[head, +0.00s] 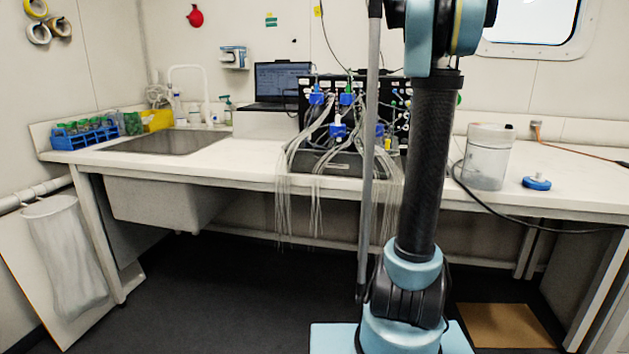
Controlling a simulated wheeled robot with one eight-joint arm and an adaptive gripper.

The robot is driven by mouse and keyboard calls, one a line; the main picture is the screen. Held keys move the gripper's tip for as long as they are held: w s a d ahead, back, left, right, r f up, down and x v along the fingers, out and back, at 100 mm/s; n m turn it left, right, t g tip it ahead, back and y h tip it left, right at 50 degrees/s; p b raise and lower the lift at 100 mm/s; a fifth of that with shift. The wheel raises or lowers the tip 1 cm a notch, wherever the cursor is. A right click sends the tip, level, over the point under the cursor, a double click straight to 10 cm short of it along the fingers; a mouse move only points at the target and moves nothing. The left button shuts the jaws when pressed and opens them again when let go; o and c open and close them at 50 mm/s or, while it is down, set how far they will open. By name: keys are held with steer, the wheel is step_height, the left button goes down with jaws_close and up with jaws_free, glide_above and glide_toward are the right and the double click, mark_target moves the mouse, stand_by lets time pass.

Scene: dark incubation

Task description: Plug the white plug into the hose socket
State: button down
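My gripper is out of view; my arm rises in front of the bench and leaves the top of the picture. A black instrument panel (308,83) stands at the back of the bench, partly hidden behind my arm. Blue connectors (338,131) and bundles of pale hoses (296,158) sit on its front, and the hoses hang over the bench edge. Small pale fittings show among them, but I cannot tell which is the white plug or the hose socket.
The white bench (225,160) has a sink (165,141) on the left, with a blue rack (83,134) of tubes beyond it. A laptop (280,82) stands behind. A translucent container (487,156) stands to the right, with a black cable nearby. The dark floor before the bench is mostly clear.

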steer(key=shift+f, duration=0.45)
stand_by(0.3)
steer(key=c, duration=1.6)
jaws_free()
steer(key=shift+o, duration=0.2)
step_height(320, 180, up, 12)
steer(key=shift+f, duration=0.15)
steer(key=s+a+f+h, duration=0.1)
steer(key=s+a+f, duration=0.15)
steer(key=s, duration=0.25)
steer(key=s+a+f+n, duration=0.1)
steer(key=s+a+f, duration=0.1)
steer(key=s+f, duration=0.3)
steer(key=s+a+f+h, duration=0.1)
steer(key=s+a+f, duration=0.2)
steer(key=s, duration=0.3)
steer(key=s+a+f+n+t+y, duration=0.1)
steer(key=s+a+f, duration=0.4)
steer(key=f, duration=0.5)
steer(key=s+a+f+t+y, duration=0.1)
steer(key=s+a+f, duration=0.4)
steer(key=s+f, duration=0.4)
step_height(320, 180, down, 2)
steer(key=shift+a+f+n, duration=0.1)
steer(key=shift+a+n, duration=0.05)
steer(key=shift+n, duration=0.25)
